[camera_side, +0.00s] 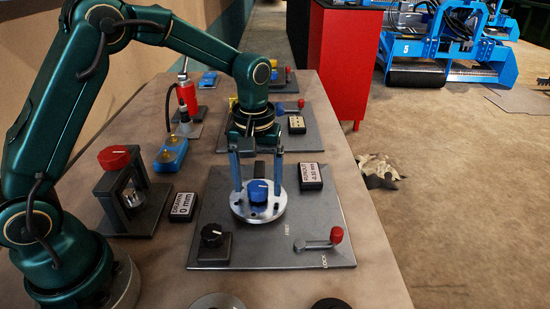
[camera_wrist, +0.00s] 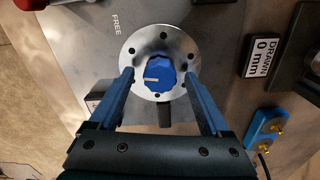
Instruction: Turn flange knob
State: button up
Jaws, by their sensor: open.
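The blue flange knob (camera_side: 258,191) sits in the middle of a round silver flange (camera_side: 241,210) with several bolt holes, on a grey plate. In the wrist view the knob (camera_wrist: 159,74) shows a pale pointer mark towards the left, and the flange (camera_wrist: 135,50) is around it. My gripper (camera_side: 257,183) points down over the flange, its two blue fingers apart on either side of the knob. In the wrist view the fingers of my gripper (camera_wrist: 161,72) reach the flange's left and right edges, with nothing between them touching the knob. The exact fingertip height is hard to tell.
On the same plate are a black knob (camera_side: 211,236), a red-tipped lever (camera_side: 336,235) by FREE and LOCK marks, and a display (camera_side: 310,176). A red-topped fixture (camera_side: 115,158) and a "DRAWN 0 mm" display (camera_side: 182,206) stand left. More plates lie behind.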

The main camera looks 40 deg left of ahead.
aim_at(258, 186)
jog(key=shift+r, duration=2.55)
jog(key=shift+w+r, duration=0.1)
jog(key=shift+r, duration=0.3)
jog(key=s+r+m+t, duration=0.1)
jog(key=s+r+t, duration=0.3)
jog(key=s+r, duration=0.4)
jog(key=s+f+m+t, duration=0.1)
jog(key=s+f+m, duration=0.2)
jog(key=s+m, duration=0.3)
jog(key=shift+s+a+t, duration=0.3)
jog(key=shift+s+a, duration=0.15)
jog(key=shift+s, duration=0.65)
